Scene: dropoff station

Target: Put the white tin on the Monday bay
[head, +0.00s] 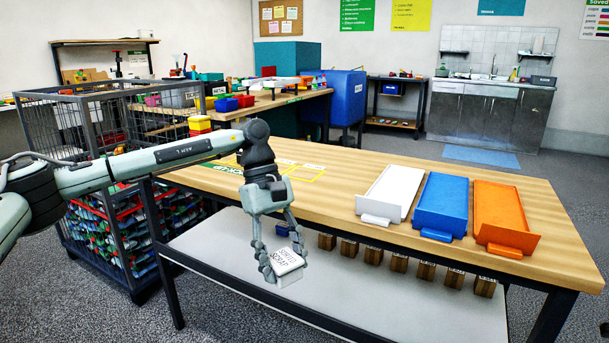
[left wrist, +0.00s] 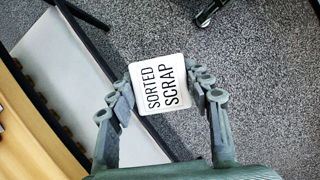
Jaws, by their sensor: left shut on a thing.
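The white tin (head: 288,263) is a small white block-shaped tin marked "SORTED SCRAP". My left gripper (head: 282,266) is shut on it and holds it in the air in front of the table's near edge, below tabletop height in the picture. In the left wrist view the tin (left wrist: 160,88) sits between the two fingers, lettered face toward the camera. On the table stand a white tray (head: 388,194), a blue tray (head: 441,200) and an orange tray (head: 507,212). I cannot read a Monday label on any of them. My right gripper is out of view.
The wooden table (head: 330,195) has clear room left of the trays, and yellow outlined areas (head: 305,172) at its far left. Several brown blocks (head: 399,262) stand on the lower grey shelf (head: 350,290). A wire cage (head: 110,240) of scrap stands left.

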